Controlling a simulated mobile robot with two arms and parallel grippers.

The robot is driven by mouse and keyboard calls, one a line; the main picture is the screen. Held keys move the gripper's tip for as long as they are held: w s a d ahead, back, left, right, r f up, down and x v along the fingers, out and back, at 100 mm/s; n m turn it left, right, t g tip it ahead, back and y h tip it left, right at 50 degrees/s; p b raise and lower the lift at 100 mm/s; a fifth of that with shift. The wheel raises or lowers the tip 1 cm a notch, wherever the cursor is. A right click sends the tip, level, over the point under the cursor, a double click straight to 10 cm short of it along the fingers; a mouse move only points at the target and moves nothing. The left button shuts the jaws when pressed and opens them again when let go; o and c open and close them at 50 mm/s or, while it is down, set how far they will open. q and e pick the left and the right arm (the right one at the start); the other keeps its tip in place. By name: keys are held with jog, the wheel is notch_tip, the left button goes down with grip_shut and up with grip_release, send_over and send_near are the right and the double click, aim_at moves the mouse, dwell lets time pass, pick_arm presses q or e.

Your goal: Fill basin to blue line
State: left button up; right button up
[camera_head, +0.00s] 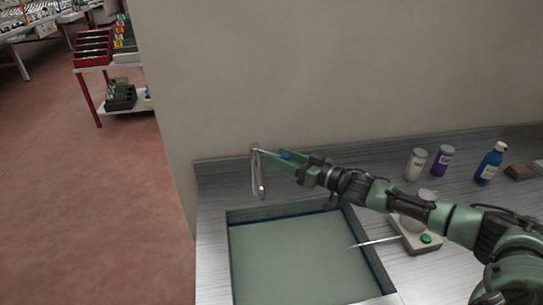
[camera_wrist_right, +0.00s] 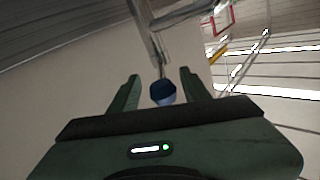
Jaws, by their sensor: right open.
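The basin (camera_head: 236,216) is sunk in the counter, with a blue line (camera_head: 285,212) along its inner wall. A flat pale green surface fills its inside; I cannot tell whether it is water or the bare floor. A metal tap (camera_head: 257,175) stands at the basin's back edge, its spout hanging down; no stream shows. My right gripper (camera_head: 283,160) is open at the tap. In the wrist view, a blue-ended knob (camera_wrist_right: 162,92) lies between the spread fingers of this gripper (camera_wrist_right: 160,78), and contact is not clear. My left gripper is out of view.
A white bottle (camera_head: 415,164), a purple bottle (camera_head: 441,161) and a blue bottle (camera_head: 490,163) stand on the counter at right. A small device with a green button (camera_head: 426,239) sits right of the basin. The wall (camera_head: 300,80) is close behind the tap.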

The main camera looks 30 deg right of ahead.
jog(key=shift+b+v, duration=0.3)
jog(key=shift+v, duration=1.3)
jog(key=shift+r, duration=0.1)
